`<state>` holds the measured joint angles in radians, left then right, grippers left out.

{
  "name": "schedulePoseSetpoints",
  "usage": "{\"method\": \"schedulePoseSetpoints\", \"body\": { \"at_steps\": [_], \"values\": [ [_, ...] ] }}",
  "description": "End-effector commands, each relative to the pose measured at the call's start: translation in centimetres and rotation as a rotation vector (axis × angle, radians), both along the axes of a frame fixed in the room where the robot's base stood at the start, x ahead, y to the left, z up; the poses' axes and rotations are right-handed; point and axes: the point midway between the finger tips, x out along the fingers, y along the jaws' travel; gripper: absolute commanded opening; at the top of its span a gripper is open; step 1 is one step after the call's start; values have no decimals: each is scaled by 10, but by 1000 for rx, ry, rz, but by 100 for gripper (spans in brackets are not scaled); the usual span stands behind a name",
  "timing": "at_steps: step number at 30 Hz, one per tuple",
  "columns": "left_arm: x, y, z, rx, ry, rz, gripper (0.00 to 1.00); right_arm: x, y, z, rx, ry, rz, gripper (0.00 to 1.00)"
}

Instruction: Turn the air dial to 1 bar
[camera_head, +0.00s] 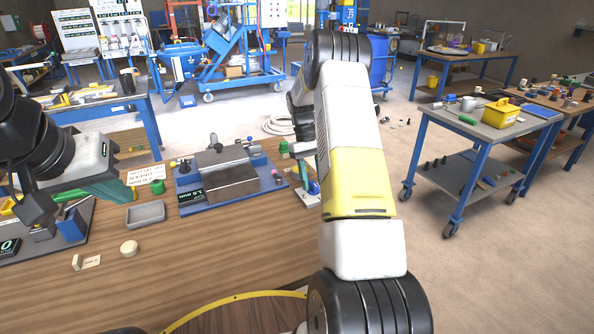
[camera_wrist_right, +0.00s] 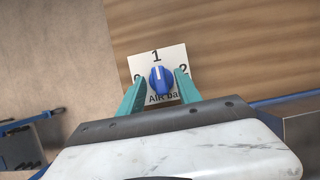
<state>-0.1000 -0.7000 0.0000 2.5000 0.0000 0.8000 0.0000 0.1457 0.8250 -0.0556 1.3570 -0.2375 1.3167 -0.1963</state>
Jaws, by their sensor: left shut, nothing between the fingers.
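The air dial (camera_wrist_right: 161,80) is a blue knob on a white plate (camera_wrist_right: 171,56) marked 0, 1 and 2 in the right wrist view. Its pale pointer mark is turned up, roughly toward the 1. My right gripper (camera_wrist_right: 160,78) has its teal fingers on either side of the knob, with a small gap seeming to show on each side. In the head view the dial's plate (camera_head: 306,198) is partly hidden by my right arm. My left gripper (camera_head: 122,190) is shut and empty over the left of the table.
A grey machine block (camera_head: 228,180) on a blue base stands just left of the dial. A green cylinder (camera_head: 151,186), grey tray (camera_head: 145,214) and round wooden piece (camera_head: 129,249) lie nearer my left gripper. The table's front middle is mostly clear.

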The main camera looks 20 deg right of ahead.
Motion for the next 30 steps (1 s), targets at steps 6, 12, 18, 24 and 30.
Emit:
{"method": "schedulePoseSetpoints", "body": {
  "at_steps": [6,12,18,24,30],
  "values": [
    [0,0,0,0,0,0,0,-1,0,0,0,2,0,40],
    [0,0,0,0,0,0,0,6,1,13,-1,-1,0,40],
    [0,0,0,0,0,0,0,19,2,45,-1,-1,-1,40],
    [0,0,0,0,0,0,0,28,4,67,-1,0,0,40],
    [0,0,0,0,0,0,0,29,4,72,0,2,1,40]
  ]
}}
